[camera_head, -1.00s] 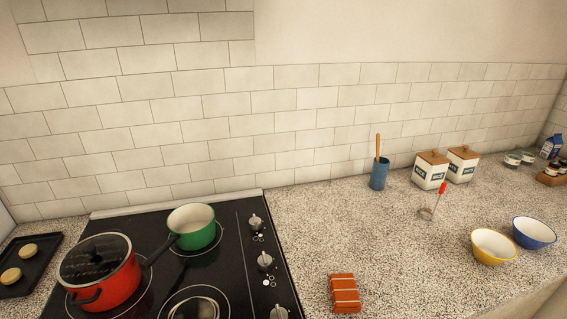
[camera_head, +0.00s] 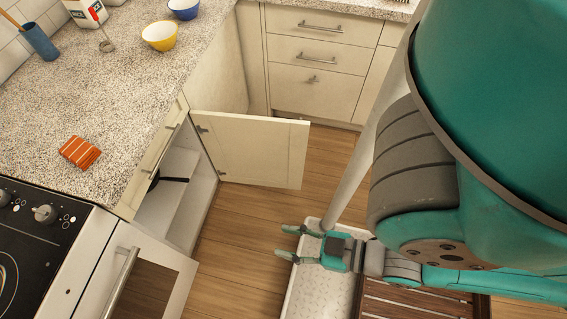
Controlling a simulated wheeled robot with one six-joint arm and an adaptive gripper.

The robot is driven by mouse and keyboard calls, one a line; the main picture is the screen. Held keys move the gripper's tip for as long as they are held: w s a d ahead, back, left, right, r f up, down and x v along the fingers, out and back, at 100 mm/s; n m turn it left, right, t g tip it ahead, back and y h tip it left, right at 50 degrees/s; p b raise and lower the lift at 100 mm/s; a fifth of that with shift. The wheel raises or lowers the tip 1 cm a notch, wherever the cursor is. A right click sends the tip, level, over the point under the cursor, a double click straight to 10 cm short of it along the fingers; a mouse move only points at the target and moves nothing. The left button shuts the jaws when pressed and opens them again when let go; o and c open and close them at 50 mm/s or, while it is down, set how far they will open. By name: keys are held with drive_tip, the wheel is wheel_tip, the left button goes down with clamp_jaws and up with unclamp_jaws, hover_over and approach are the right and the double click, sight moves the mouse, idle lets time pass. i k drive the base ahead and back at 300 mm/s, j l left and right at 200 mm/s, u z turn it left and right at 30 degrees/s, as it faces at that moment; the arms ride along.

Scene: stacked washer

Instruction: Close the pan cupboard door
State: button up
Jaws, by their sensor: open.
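The pan cupboard door (camera_head: 250,148) is a cream panel standing wide open, swung out from the cabinet beneath the counter. Its hinged edge is on the left, at the cabinet front. Inside the open cupboard (camera_head: 182,205) are pale shelves, and a dark handle (camera_head: 172,179) shows on one of them. My gripper (camera_head: 285,241) is low over my base, below and to the right of the door. Its two fingers are apart and point left. It is empty and clear of the door.
The oven (camera_head: 150,275) with a bar handle stands left of the cupboard. A drawer (camera_head: 160,150) is above the opening. More drawers (camera_head: 315,75) close off the back corner. Wooden floor (camera_head: 240,225) lies free between the door and my base.

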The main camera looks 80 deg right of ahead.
sight(242, 148)
drive_tip(key=k+z, duration=0.35)
drive_tip(key=z, duration=0.15)
drive_tip(key=k+l+z, duration=0.2)
drive_tip(key=z, duration=0.3)
drive_tip(key=i+l+z, duration=0.3)
drive_tip(key=i+l, duration=0.15)
drive_tip(key=i+l+z, duration=0.3)
drive_tip(key=i, duration=0.2)
drive_tip(key=i+l, duration=0.15)
drive_tip(key=i+u, duration=0.05)
drive_tip(key=i, duration=0.05)
